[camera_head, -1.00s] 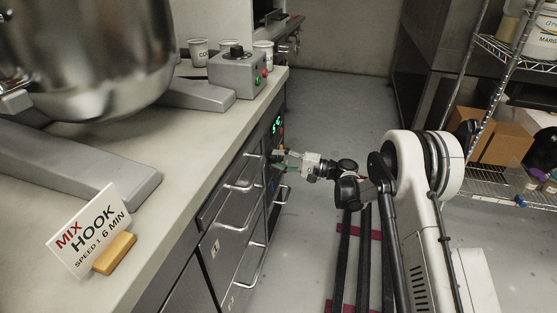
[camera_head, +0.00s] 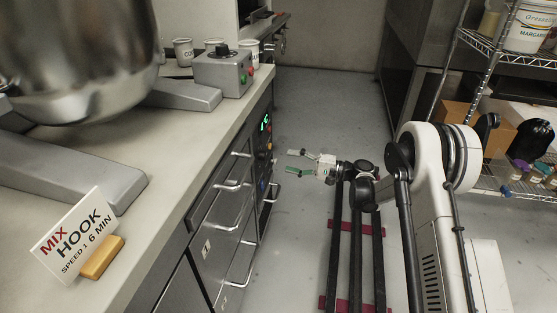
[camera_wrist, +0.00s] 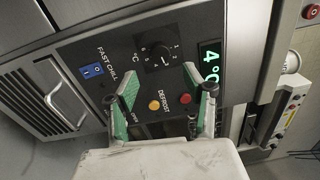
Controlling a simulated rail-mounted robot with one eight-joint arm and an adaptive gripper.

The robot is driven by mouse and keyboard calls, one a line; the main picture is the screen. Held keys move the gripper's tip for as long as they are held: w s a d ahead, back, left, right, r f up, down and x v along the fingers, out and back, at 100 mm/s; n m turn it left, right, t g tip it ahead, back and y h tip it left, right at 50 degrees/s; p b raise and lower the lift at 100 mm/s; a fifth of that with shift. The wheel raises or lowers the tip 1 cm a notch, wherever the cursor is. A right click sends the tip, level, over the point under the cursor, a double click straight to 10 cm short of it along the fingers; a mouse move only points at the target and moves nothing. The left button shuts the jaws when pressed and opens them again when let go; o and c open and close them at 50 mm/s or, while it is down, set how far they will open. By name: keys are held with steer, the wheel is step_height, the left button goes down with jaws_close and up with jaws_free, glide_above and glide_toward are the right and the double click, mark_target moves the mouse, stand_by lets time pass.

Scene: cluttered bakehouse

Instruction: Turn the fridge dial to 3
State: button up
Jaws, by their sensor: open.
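The fridge dial (camera_wrist: 160,56) is a round black knob with numbers around it and a °C mark, on the dark control panel (camera_wrist: 120,50) in the wrist view. Its exact pointer setting is too small to read surely.
The panel also has a blue FAST CHILL switch (camera_wrist: 92,70), a yellow button (camera_wrist: 154,105) and a red button (camera_wrist: 185,98). Drawer handles (camera_head: 235,185) jut from the counter front. A wire shelf (camera_head: 500,60) stands right. The aisle floor is free.

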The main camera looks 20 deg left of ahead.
steer(key=shift+w+d, duration=0.1)
steer(key=shift+d, duration=1.4)
steer(key=s+d+r+m+t+h, duration=0.15)
steer(key=s+d+r+h, duration=0.35)
steer(key=r, duration=0.5)
steer(key=s+d+r+n+t+h, duration=0.1)
steer(key=s+d+r+t+h, duration=0.2)
steer(key=s+d+r, duration=0.35)
steer(key=s+d+r+t+h, duration=0.15)
steer(key=s+d+h, duration=0.35)
steer(key=s+d, duration=0.75)
steer(key=s+d+r+t+h, duration=0.15)
steer(key=s+d+h, duration=0.35)
steer(key=s+d, duration=0.75)
steer(key=s+a+r+p, duration=0.2)
steer(key=s+r+p, duration=0.1)
steer(key=r+p, duration=1.4)
steer(key=shift+r+n+t+p, duration=0.25)
steer(key=shift+n+t+p, duration=0.15)
steer(key=shift+p, duration=0.2)
